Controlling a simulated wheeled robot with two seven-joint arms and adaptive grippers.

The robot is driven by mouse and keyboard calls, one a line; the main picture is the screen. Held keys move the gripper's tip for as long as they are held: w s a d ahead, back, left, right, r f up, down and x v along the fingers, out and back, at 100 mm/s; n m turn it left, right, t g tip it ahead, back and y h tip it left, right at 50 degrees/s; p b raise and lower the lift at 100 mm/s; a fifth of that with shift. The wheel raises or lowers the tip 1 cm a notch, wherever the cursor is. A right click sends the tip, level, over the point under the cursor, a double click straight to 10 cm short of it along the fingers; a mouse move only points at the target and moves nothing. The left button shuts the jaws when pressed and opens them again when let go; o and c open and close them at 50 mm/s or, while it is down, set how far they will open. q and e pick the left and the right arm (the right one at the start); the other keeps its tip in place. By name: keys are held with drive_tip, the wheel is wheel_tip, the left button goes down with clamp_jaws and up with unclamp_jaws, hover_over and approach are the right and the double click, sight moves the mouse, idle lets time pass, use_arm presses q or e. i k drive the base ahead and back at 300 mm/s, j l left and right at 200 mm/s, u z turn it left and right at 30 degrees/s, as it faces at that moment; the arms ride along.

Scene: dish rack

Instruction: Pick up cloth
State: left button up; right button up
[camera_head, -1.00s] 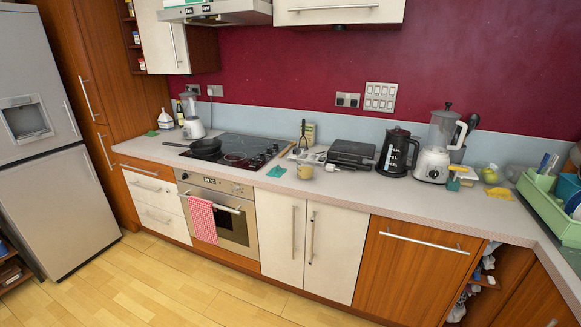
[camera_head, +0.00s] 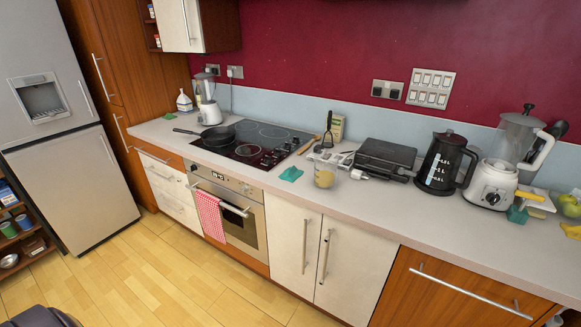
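A red and white checked cloth (camera_head: 210,216) hangs over the oven door handle, on the left part of the oven front. A small teal cloth-like piece (camera_head: 291,173) lies on the counter right of the hob, beside a measuring jug. A yellow cloth-like piece (camera_head: 572,231) lies on the counter at the right edge, partly cut off. Which cloth the task means I cannot tell. Neither of my grippers shows in the head view.
The worktop (camera_head: 370,208) holds a pan (camera_head: 217,137), the jug (camera_head: 325,171), a black grill (camera_head: 385,157), a kettle (camera_head: 446,163) and a blender (camera_head: 493,184). A fridge (camera_head: 80,186) stands at left. The wooden floor (camera_head: 165,262) before the oven is clear.

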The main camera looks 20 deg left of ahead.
sight(290, 174)
drive_tip(key=i+u, duration=0.2)
drive_tip(key=i, duration=0.3)
drive_tip(key=i+l+u, duration=0.2)
drive_tip(key=i, duration=0.3)
drive_tip(key=j, duration=0.1)
